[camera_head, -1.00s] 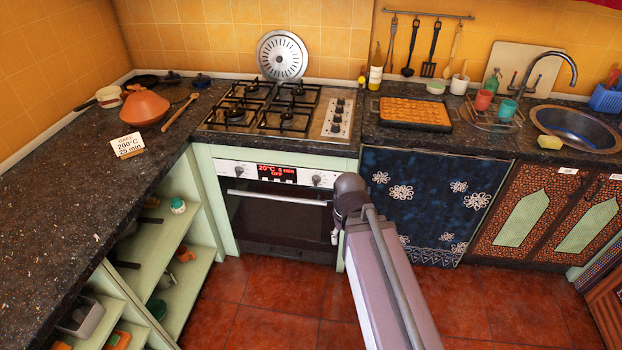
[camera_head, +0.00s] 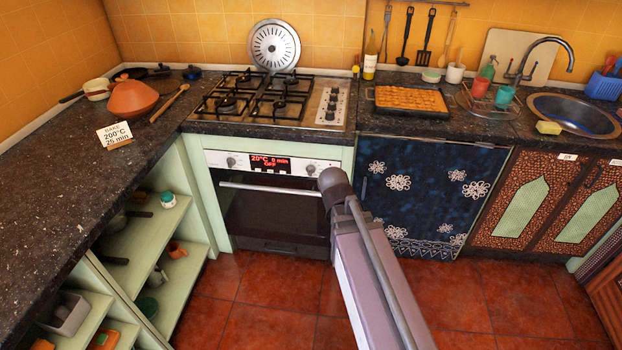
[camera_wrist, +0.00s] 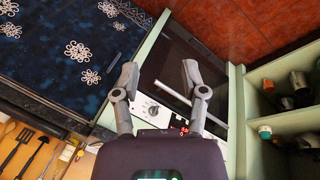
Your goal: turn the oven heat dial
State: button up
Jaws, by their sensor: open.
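The oven (camera_head: 275,215) has a white front panel with a red display (camera_head: 270,163) reading about "20°C 8 min OFF". A left dial (camera_head: 231,161) and a right dial (camera_head: 311,169) flank the display. In the wrist view, the right dial (camera_wrist: 153,112) appears between the spread fingers of my gripper (camera_wrist: 158,72), with the display (camera_wrist: 185,128) beside it. My gripper is open and empty; neither finger visibly holds the dial. In the head view my arm's end covers the panel's right end and hides the fingers.
The oven's horizontal door handle (camera_head: 272,189) runs below the panel. A blue curtain (camera_head: 420,195) hangs to the right, and open green shelves (camera_head: 135,250) stand left. A card (camera_head: 116,134) on the counter reads "BAKE 200°C 25 min". Red floor before the oven is clear.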

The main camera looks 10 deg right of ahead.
jog(key=w+d+f+n+t+h+b, duration=0.2)
jog(key=w+f+n+t+h+b, duration=0.1)
jog(key=w+f+n+b, duration=0.3)
jog(key=n+t+b, duration=1.2)
jog(key=n+b, duration=1.1)
jog(key=b, duration=0.1)
send_near(310, 170)
jog(key=v, duration=0.4)
jog(key=shift+w, duration=0.15)
jog(key=shift+w+d+r, duration=0.1)
jog(key=x, duration=1.3)
jog(key=shift+w, duration=0.25)
